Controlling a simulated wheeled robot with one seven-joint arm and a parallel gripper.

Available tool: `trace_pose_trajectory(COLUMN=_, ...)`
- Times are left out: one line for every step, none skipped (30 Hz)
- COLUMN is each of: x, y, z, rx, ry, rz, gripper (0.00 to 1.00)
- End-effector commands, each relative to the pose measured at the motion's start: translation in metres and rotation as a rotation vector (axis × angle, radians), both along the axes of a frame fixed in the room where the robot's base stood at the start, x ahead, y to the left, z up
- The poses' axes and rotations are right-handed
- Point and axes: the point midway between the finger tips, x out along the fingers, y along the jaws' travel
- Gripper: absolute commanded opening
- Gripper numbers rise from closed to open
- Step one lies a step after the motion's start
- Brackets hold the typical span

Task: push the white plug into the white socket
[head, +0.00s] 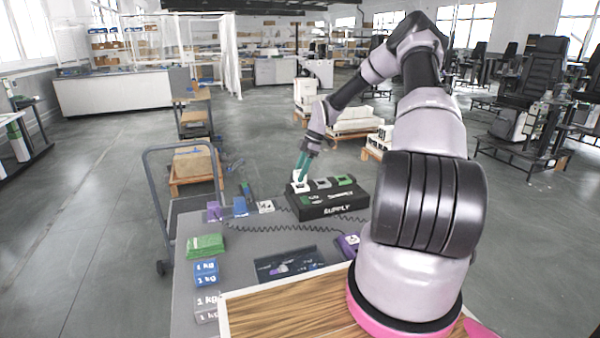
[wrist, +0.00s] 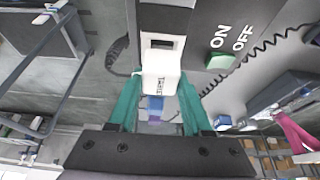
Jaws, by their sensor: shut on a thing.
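My gripper (head: 301,170) reaches down at the left end of the black SUPPLY box (head: 333,210). In the wrist view its two teal fingers (wrist: 160,82) are shut on the white plug (wrist: 161,86), which has small dark lettering. The white socket (wrist: 164,22) is on the box just beyond the plug, with a dark slot showing in its face. Plug and socket look very close together; I cannot tell whether they touch. In the head view the white socket (head: 300,187) shows below the fingertips, and the plug is hard to tell apart from it.
Grey (head: 322,183) and green (head: 345,180) sockets sit along the same box. A green switch (wrist: 221,62) is marked ON and OFF. A coiled dark cable (head: 270,228) crosses the table. Purple (head: 213,211) and blue (head: 240,206) blocks stand left of the box.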

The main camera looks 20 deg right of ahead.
Motion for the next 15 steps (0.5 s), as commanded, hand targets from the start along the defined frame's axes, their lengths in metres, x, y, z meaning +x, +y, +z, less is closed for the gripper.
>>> trace_pose_trajectory(x=0.0001, y=0.0001, z=-0.0008, rx=0.000, ry=0.000, rz=0.000, gripper=0.00)
trace_pose_trajectory(x=0.0001, y=0.0001, z=-0.0013, rx=0.000, ry=0.000, rz=0.000, gripper=0.00)
trace_pose_trajectory(x=0.0001, y=0.0000, z=-0.0018, rx=0.000, ry=0.000, rz=0.000, gripper=0.00)
trace_pose_trajectory(x=0.0001, y=0.0000, z=-0.0023, rx=0.000, ry=0.000, rz=0.000, gripper=0.00)
trace_pose_trajectory(x=0.0001, y=0.0001, z=-0.0028, rx=0.000, ry=0.000, rz=0.000, gripper=0.00)
trace_pose_trajectory(x=0.0001, y=0.0000, z=-0.0034, rx=0.000, ry=0.000, rz=0.000, gripper=0.00)
trace_pose_trajectory(x=0.0001, y=0.0000, z=-0.0038, rx=0.000, ry=0.000, rz=0.000, gripper=0.00)
trace_pose_trajectory(x=0.0001, y=-0.0001, z=-0.0043, rx=0.000, ry=0.000, rz=0.000, gripper=0.00)
trace_pose_trajectory(x=0.0001, y=0.0000, z=-0.0049, rx=0.000, ry=0.000, rz=0.000, gripper=0.00)
trace_pose_trajectory(x=0.0001, y=-0.0001, z=-0.0053, rx=0.000, ry=0.000, rz=0.000, gripper=0.00)
trace_pose_trajectory(x=0.0002, y=-0.0001, z=-0.0058, rx=0.000, ry=-0.001, rz=0.000, gripper=0.00)
trace_pose_trajectory(x=0.0002, y=-0.0001, z=-0.0063, rx=0.000, ry=-0.001, rz=0.000, gripper=0.00)
trace_pose_trajectory(x=0.0002, y=-0.0001, z=-0.0069, rx=0.000, ry=-0.001, rz=0.000, gripper=0.00)
trace_pose_trajectory(x=0.0002, y=-0.0001, z=-0.0073, rx=0.000, ry=-0.001, rz=0.000, gripper=0.00)
trace_pose_trajectory(x=0.0002, y=-0.0001, z=-0.0079, rx=0.000, ry=-0.001, rz=0.000, gripper=0.00)
